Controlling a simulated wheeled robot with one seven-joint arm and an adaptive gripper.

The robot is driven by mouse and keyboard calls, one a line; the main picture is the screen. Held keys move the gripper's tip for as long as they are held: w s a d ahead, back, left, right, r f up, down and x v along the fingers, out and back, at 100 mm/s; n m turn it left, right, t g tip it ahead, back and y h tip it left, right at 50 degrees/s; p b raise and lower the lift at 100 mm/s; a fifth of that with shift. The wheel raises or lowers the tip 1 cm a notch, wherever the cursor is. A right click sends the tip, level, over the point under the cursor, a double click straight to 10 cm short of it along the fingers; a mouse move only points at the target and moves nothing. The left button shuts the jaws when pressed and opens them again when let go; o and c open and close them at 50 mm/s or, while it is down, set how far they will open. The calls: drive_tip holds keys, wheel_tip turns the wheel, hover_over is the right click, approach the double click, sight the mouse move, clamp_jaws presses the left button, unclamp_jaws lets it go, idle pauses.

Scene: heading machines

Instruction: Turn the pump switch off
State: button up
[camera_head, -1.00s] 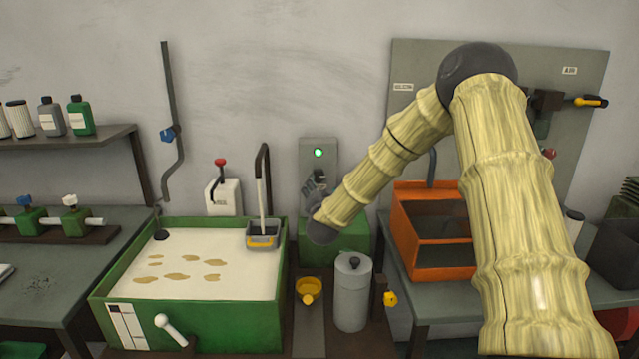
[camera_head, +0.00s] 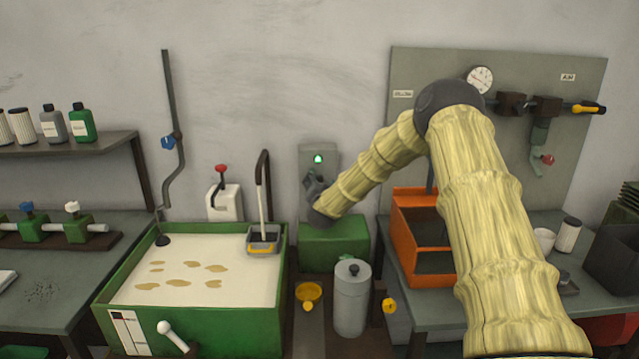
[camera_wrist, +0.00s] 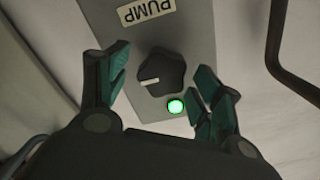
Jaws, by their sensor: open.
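The pump switch is a dark lobed knob (camera_wrist: 160,74) with a white pointer mark, on a grey box under a PUMP label (camera_wrist: 146,10) in the wrist view. A green lamp (camera_wrist: 176,106) glows beside the knob. In the head view the grey switch box (camera_head: 318,150) is on the wall, its lamp (camera_head: 318,159) lit green; the knob is hidden there by my gripper (camera_head: 313,185). In the wrist view my open gripper (camera_wrist: 160,82) has its teal-padded fingers on either side of the knob, with gaps visible; I cannot tell their depth relative to it.
A green tank (camera_head: 105,310) of pale fluid stands below left, with a scoop (camera_head: 263,240) at its rim. A green box (camera_head: 335,240) sits under the switch. A grey canister (camera_head: 351,300) and an orange bin (camera_head: 400,235) stand to the right. A dark pipe (camera_wrist: 275,45) shows in the wrist view.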

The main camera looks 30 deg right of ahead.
drive_tip(key=c, duration=1.1)
drive_tip(key=shift+o, duration=0.2)
drive_tip(key=shift+n, duration=0.3)
drive_tip(key=n+b, duration=0.1)
drive_tip(key=n, duration=0.3)
drive_tip(key=n+b, duration=0.1)
drive_tip(key=n, duration=0.3)
drive_tip(key=n+b, duration=0.1)
drive_tip(key=n, duration=0.3)
drive_tip(key=shift+w+a+n, duration=0.2)
drive_tip(key=shift+a+n, duration=0.2)
drive_tip(key=shift+f+n+b, duration=0.1)
drive_tip(key=shift+n+b, duration=0.95)
drive_tip(key=shift+n, duration=1.25)
